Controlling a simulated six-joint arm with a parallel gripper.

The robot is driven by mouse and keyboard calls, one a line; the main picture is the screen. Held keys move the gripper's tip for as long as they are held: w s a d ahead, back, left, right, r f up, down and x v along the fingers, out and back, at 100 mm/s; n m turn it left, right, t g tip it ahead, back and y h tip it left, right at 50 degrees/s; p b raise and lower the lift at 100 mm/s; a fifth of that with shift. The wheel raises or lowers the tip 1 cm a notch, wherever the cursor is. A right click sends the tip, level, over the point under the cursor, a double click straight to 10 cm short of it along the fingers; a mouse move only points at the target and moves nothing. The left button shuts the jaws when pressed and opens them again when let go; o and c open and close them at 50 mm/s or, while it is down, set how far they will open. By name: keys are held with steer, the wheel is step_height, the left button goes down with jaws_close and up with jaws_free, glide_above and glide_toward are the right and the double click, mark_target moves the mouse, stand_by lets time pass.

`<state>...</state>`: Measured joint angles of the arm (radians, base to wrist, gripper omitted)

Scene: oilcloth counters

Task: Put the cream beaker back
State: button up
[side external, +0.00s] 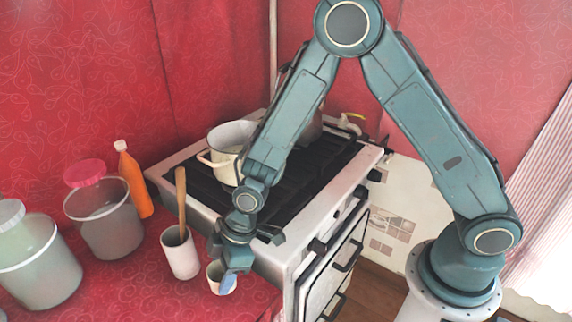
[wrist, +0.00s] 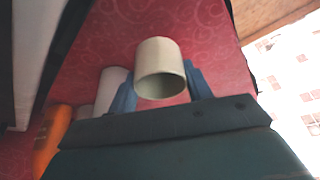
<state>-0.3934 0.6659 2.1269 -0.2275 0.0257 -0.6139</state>
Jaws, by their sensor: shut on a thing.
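The cream beaker (wrist: 160,58) is between the two blue fingers of my gripper (wrist: 160,88) in the wrist view, with its open mouth facing the camera. In the side view the beaker (side external: 214,279) is at the red counter's right part, partly covered by my gripper (side external: 228,283). My gripper is shut on it. Whether the beaker's base touches the counter cannot be told.
A white holder (side external: 180,256) with a wooden utensil stands just left of the beaker. An orange bottle (side external: 134,182) and lidded tubs (side external: 104,225) (side external: 38,262) stand further left. The stove (side external: 290,252) with a cream pot (side external: 222,160) is behind and right. The red counter (side external: 140,292) has free room in front.

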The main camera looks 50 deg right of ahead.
steer(key=shift+f, duration=1.85)
steer(key=shift+f, duration=0.15)
steer(key=o, duration=1)
steer(key=shift+v, duration=6.15)
